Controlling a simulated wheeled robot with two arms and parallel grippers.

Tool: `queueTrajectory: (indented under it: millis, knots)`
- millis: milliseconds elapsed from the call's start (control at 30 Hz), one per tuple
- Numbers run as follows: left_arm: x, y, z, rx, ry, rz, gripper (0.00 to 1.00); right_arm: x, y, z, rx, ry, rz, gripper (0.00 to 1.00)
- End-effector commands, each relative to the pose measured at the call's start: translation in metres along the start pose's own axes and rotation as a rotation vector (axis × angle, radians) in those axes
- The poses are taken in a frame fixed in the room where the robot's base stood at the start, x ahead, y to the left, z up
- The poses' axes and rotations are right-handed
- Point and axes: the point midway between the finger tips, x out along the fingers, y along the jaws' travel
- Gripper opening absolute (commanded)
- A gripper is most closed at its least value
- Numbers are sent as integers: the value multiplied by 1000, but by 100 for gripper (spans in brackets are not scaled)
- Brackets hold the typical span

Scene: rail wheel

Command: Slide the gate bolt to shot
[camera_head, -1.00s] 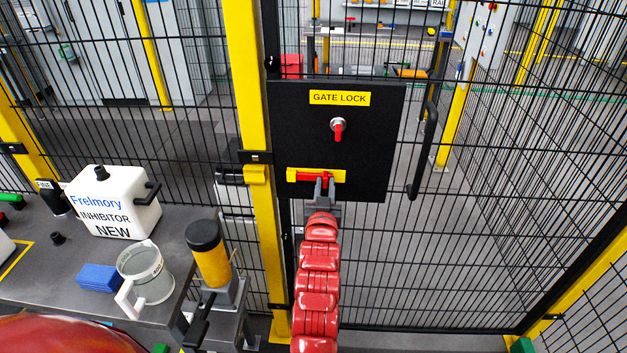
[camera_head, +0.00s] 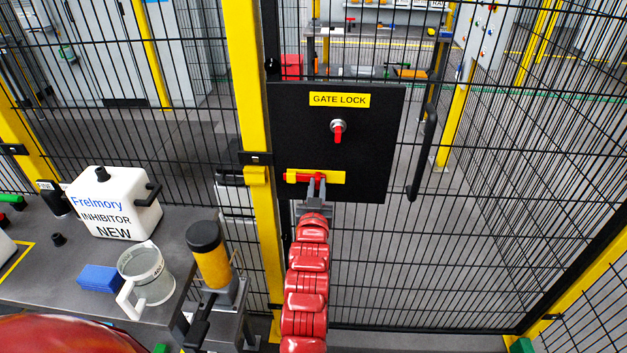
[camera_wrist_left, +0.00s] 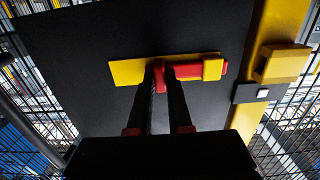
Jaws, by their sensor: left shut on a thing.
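The gate bolt (camera_head: 304,178) is a red bar with a handle on a yellow backplate (camera_head: 336,177), low on the black gate lock panel (camera_head: 365,150). Its left end reaches the plate's left edge, pointing at the yellow catch (camera_head: 256,176) on the post. My left gripper (camera_head: 316,181) comes from below and is shut on the bolt's handle. In the left wrist view the fingers (camera_wrist_left: 165,88) stand around the red handle. There the bolt (camera_wrist_left: 190,71) pokes slightly past its yellow guide (camera_wrist_left: 213,69), with a gap to the catch (camera_wrist_left: 284,63). My right gripper is not in view.
A red key switch (camera_head: 338,130) sits above the bolt, and a black gate handle (camera_head: 424,150) is to the right. The yellow post (camera_head: 250,90) stands left. A bench (camera_head: 55,265) at the left holds a white container (camera_head: 115,203) and a clear jug (camera_head: 147,275).

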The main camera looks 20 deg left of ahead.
Motion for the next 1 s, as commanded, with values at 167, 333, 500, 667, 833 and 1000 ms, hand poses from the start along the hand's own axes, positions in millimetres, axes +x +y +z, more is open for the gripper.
queueTrajectory:
  millis: [167,333,500,667,833,1000]
  knots:
    - [0,-9,0,1,-1,-3,0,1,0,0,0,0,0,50]
    - [0,-16,0,1,-2,-3,0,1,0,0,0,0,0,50]
    - [0,-20,0,0,-2,-2,0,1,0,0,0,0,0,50]
    - [0,-21,0,0,-2,-1,0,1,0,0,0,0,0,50]
    - [0,-21,0,0,-1,-1,0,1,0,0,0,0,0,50]
    - [0,-23,1,1,-1,-2,0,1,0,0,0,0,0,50]
